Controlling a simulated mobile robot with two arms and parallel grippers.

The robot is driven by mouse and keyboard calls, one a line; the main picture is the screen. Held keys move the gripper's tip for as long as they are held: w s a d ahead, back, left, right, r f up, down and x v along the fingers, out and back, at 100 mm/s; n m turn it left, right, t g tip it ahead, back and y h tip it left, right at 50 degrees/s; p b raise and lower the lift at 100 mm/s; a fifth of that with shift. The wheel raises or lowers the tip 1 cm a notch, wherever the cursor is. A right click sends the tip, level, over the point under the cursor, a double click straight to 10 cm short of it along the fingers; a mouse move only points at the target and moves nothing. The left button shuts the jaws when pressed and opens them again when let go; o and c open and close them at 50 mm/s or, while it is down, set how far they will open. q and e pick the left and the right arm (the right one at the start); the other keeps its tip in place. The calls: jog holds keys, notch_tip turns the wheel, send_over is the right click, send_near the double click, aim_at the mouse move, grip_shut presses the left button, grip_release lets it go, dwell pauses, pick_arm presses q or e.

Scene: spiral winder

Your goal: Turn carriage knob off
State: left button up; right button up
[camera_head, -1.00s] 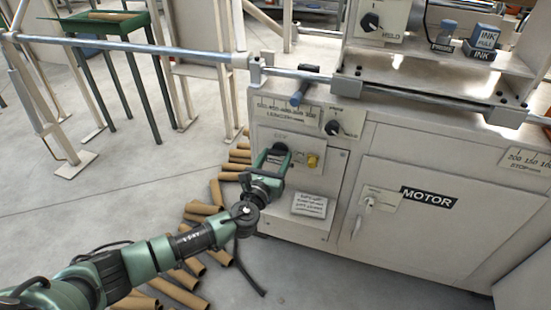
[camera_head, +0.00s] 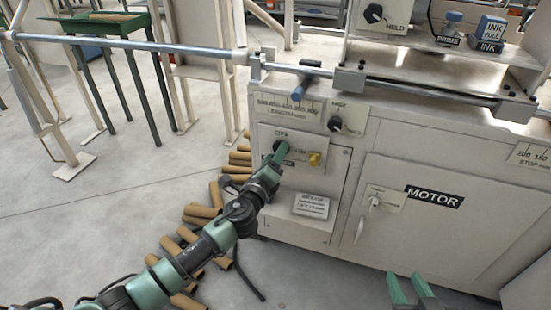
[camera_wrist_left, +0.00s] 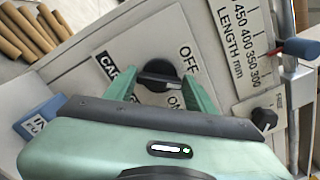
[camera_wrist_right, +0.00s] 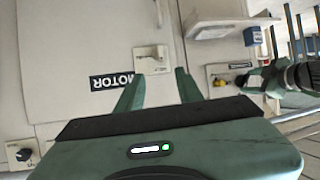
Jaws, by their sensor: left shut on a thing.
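The carriage knob (camera_wrist_left: 160,76) is a black rotary knob on a pale panel, with OFF and ON labels beside it and a partly hidden label starting "CA". In the head view the knob (camera_head: 281,147) is at the left end of the machine front. My left gripper (camera_head: 276,157) is at the panel, its green fingers closed on the knob; they also show on either side of it in the left wrist view (camera_wrist_left: 165,88). The knob's pointer lies between the fingers, toward the OFF/ON side. My right gripper (camera_head: 412,284) is open and empty, low in front of the motor door (camera_wrist_right: 90,50).
A yellow knob (camera_head: 314,158) sits right of the carriage knob. A blue-ended lever (camera_head: 299,92) and black selector knob (camera_head: 335,124) are above. A sign box (camera_head: 311,205) juts out below. Cardboard tubes (camera_head: 204,211) lie on the floor to the left.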

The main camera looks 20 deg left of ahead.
pick_arm(q)
jog(key=shift+a+f+n+b, duration=0.1)
jog(key=shift+n+b, duration=0.05)
jog(key=shift+n, duration=1.7)
jog(key=shift+f+n+b, duration=0.1)
jog(key=shift+n+b, duration=0.05)
jog(key=shift+n, duration=1.7)
pick_arm(e)
jog(key=shift+w+a+r+t+y, duration=0.15)
jog(key=shift+w+r+t, duration=0.2)
jog(key=shift+r, duration=0.2)
jog(key=shift+w+a+r+t+y, duration=0.1)
jog(key=shift+w+a+r+t, duration=0.15)
jog(key=shift+r, duration=0.25)
jog(key=shift+w+a+r+t+y, duration=0.1)
jog(key=shift+w+r+t, duration=0.15)
jog(key=shift+r+t, duration=0.25)
pick_arm(q)
jog(key=o, duration=1.4)
